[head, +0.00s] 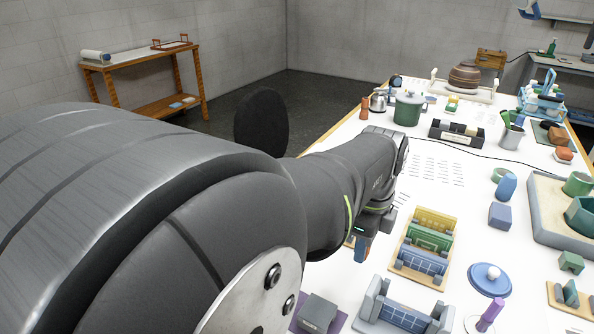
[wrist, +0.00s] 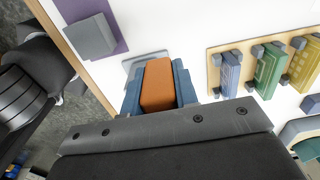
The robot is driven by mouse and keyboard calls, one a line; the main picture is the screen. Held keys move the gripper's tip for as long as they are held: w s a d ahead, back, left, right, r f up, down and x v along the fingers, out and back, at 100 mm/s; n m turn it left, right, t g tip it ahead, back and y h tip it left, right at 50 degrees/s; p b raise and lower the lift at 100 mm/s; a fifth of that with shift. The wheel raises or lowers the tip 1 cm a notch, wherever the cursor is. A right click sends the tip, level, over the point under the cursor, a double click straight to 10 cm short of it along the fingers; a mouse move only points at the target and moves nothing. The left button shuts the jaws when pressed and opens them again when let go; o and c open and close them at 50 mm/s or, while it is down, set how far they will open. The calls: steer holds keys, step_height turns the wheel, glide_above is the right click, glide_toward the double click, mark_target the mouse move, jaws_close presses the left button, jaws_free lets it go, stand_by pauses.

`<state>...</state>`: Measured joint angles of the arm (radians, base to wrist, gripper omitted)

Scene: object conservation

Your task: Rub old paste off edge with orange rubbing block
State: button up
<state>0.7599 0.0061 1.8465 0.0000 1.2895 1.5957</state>
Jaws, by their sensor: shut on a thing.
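In the wrist view, my gripper (wrist: 158,88) is shut on the orange rubbing block (wrist: 159,82), which sits between its two blue fingers. The block is above the white table, close to the table's wooden edge; whether it touches anything cannot be told. In the head view, my arm hides most of the gripper, and only a small bluish part of it (head: 361,249) shows below the wrist, left of the tile rack. The pieces with old paste cannot be made out for certain; blue, green and yellow tiles (wrist: 268,76) stand in the rack to the right in the wrist view.
The wooden rack (head: 424,258) stands close to the right of my gripper. A grey holder with a blue tile (head: 403,318) is at the front. A grey block (wrist: 91,36) lies on a purple mat (wrist: 117,12). A blue round lid (head: 489,279) is farther right. Papers lie mid-table.

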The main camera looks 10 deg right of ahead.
glide_toward(415, 314)
steer(key=w+a+r, duration=0.1)
steer(key=w, duration=0.1)
steer(key=shift+s+f, duration=0.2)
steer(key=shift+f, duration=1.55)
steer(key=shift+s+f, duration=0.15)
steer(key=shift+f, duration=1.6)
steer(key=shift+f, duration=0.3)
steer(key=shift+a, duration=0.1)
steer(key=shift+w+a, duration=0.55)
steer(key=shift+w, duration=0.05)
steer(key=shift+s+d, duration=1.2)
steer(key=shift+s, duration=0.05)
